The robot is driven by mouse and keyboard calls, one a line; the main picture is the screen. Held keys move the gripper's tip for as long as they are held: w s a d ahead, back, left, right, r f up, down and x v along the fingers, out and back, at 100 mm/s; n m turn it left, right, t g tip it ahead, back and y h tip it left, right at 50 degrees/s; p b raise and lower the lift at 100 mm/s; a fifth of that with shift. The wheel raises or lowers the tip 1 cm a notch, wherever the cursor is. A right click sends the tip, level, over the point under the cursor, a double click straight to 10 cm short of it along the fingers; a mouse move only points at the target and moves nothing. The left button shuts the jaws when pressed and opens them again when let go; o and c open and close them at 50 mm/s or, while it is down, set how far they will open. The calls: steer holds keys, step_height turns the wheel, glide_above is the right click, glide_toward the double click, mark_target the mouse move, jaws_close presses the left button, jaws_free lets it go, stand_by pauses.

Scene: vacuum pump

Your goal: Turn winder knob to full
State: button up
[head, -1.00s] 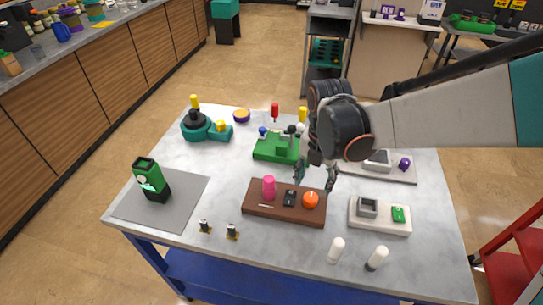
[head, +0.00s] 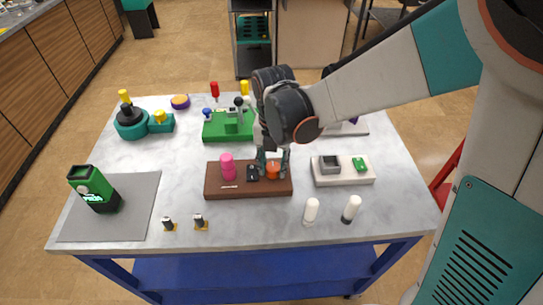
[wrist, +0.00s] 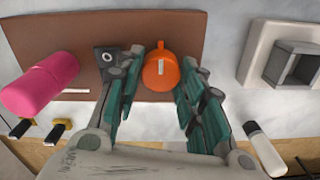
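An orange round knob (head: 273,171) with a short white mark on its top sits at the right end of a brown board (head: 235,190); I take it for the winder knob. It also shows in the wrist view (wrist: 160,72). My gripper (head: 273,160) points down over the knob. In the wrist view my gripper (wrist: 160,92) is open, with one green-padded finger on each side of the knob. I cannot tell whether either finger touches it. A black switch piece (head: 252,173) and a pink cylinder (head: 227,167) stand left of the knob on the same board.
A white base (head: 343,181) with a grey box and green part lies to the right. Two white-topped cylinders (head: 311,209) stand in front. A green unit (head: 228,125) with levers is behind. A green-black device (head: 95,189) stands on a grey mat (head: 140,210) at left.

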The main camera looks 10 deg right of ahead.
steer(key=shift+c, duration=1.4)
